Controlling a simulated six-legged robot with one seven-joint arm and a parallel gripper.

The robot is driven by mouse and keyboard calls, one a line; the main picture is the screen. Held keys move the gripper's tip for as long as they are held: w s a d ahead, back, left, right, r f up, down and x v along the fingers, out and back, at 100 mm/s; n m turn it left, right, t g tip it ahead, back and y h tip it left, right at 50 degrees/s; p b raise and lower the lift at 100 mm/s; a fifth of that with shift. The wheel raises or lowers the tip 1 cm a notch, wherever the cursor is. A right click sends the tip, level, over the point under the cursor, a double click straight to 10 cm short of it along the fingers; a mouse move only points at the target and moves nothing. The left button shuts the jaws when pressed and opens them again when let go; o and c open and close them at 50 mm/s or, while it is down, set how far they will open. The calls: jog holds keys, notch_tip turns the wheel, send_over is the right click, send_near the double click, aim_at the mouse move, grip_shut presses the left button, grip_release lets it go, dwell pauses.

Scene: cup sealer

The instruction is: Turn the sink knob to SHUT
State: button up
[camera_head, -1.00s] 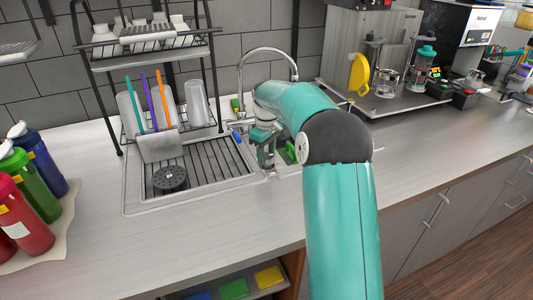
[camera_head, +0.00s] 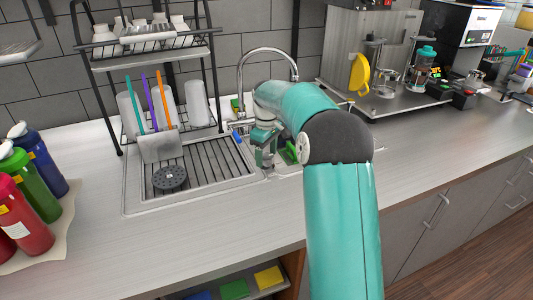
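The sink's arched metal faucet (camera_head: 241,75) stands at the back of the counter, against the tiled wall. Its base and the knob are mostly hidden behind my arm, so I cannot make out the knob's position. My gripper (camera_head: 264,158) points down near the front left edge of the sink basin, beside the ribbed drainboard (camera_head: 210,160). It is small and partly covered by my arm, so I cannot tell whether its fingers are open or touch anything. A green thing (camera_head: 290,152) shows in the basin right of the gripper.
A black dish rack (camera_head: 118,110) with cups and a holder of coloured sticks (camera_head: 160,146) stands left of the sink. Coloured bottles (camera_head: 35,195) are at far left. Coffee equipment (camera_head: 385,78) is at back right. The front counter is clear.

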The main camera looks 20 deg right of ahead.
aim_at(267, 155)
notch_tip(267, 155, up, 14)
dwell(0.6)
jog(key=shift+f, duration=0.1)
jog(key=s+a+r+m+t, duration=0.1)
jog(key=s+a+r+m, duration=0.15)
jog(key=s+a, duration=0.45)
jog(key=s+a+r+m+t, duration=0.1)
jog(key=s+a+r+t, duration=0.15)
jog(key=s, duration=0.85)
jog(key=s+a+f+m+t, duration=0.1)
jog(key=s+f, duration=0.3)
jog(key=s, duration=0.5)
jog(key=s+a+f+m+t, duration=0.1)
jog(key=s+a+f+m, duration=0.1)
jog(key=s+f, duration=0.3)
jog(key=s, duration=0.4)
jog(key=shift+a, duration=0.25)
